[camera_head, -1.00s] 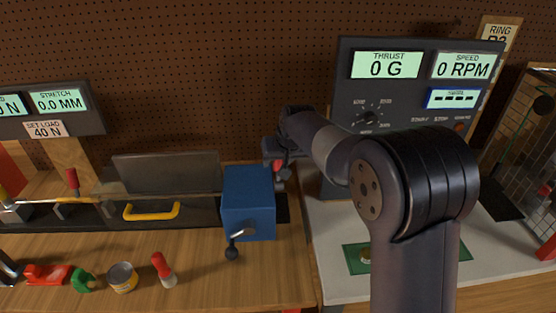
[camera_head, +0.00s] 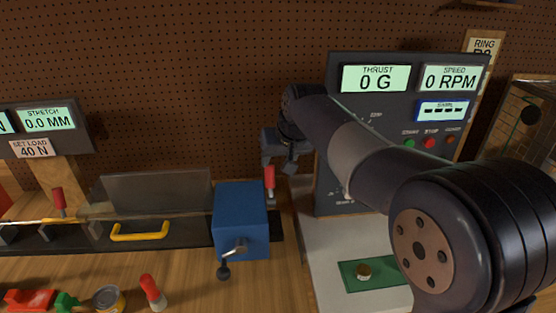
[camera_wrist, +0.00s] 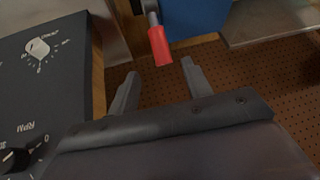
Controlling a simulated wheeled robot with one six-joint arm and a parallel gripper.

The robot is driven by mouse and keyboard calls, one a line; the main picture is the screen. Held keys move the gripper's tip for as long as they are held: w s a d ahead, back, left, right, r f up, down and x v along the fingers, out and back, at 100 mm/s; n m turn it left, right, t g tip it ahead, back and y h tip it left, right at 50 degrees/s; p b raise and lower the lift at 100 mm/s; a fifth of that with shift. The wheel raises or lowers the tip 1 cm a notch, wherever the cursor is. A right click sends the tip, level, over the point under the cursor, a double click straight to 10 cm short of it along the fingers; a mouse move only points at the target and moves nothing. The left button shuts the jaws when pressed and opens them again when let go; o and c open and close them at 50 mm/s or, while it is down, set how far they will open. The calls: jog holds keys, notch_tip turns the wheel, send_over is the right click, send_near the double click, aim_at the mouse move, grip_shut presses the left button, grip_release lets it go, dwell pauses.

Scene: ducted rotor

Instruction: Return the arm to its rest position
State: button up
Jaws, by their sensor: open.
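My arm reaches across the right half of the head view, its big dark joint at the lower right. My gripper (camera_head: 280,165) is at the arm's far end, in front of the pegboard and between the blue box and the thrust panel. In the wrist view my gripper (camera_wrist: 157,84) shows two grey fingers spread apart with nothing between them. A red-tipped handle (camera_wrist: 159,45) shows just beyond the fingers, apart from them; the red piece (camera_head: 269,178) also shows below the gripper in the head view.
The thrust and speed panel (camera_head: 400,110) stands close behind and right of my arm. The blue box (camera_head: 240,218) with a crank is left of the gripper. A green pad (camera_head: 385,277) lies on the white bench top. A mesh cage (camera_head: 525,120) stands at the right.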

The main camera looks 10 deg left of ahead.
aim_at(271, 173)
jog(key=p+x, duration=0.2)
jog(key=x, duration=0.9)
jog(key=shift+s, duration=0.1)
